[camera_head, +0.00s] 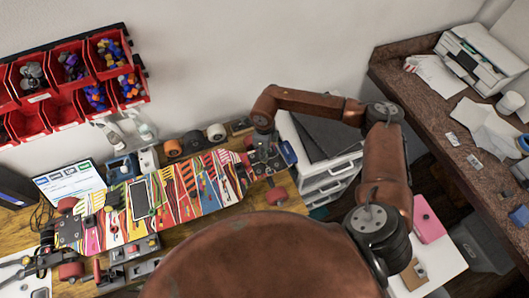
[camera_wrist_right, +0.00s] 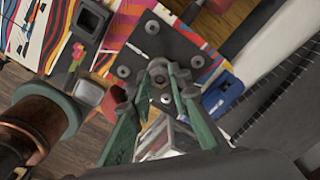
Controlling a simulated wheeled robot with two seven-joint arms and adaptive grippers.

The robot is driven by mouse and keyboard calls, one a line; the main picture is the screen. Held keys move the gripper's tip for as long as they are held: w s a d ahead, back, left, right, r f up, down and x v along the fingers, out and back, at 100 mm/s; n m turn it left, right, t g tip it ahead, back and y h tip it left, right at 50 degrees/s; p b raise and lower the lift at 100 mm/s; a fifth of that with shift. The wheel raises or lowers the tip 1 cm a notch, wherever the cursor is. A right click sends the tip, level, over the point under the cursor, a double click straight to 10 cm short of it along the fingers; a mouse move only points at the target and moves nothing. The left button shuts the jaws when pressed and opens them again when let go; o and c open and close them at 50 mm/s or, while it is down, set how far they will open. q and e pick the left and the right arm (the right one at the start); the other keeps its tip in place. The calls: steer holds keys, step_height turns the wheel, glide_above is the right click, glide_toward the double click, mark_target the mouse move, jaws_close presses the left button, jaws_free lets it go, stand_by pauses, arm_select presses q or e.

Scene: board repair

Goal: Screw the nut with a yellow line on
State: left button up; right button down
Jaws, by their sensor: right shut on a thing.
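The skateboard (camera_head: 165,205) lies on the wooden workbench with its striped underside up. At its right end sits a dark truck plate (camera_head: 262,165), which also shows in the right wrist view (camera_wrist_right: 180,45) with several bolt ends or nuts (camera_wrist_right: 152,27) at its corners. My right gripper (camera_head: 260,150) is over this plate. In the right wrist view its green fingers (camera_wrist_right: 158,75) close on a small grey piece at the plate, seemingly the nut. I cannot make out a yellow line on it. The fingers hide part of the piece. My left gripper is not in view.
Red bins (camera_head: 62,112) with small parts hang on the wall. A phone-like device (camera_head: 139,198) lies on the board. Loose wheels (camera_head: 194,141) stand behind it. A blue piece (camera_wrist_right: 222,93) is just right of the plate. White drawers (camera_head: 330,180) stand right of the workbench.

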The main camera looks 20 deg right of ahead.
steer(key=m, duration=0.5)
steer(key=shift+m, duration=0.4)
steer(key=shift+m, duration=0.6)
steer(key=m, duration=0.4)
steer(key=shift+w+r+m, duration=0.1)
steer(key=shift+m, duration=0.3)
steer(key=shift+m, duration=0.8)
steer(key=m, duration=0.4)
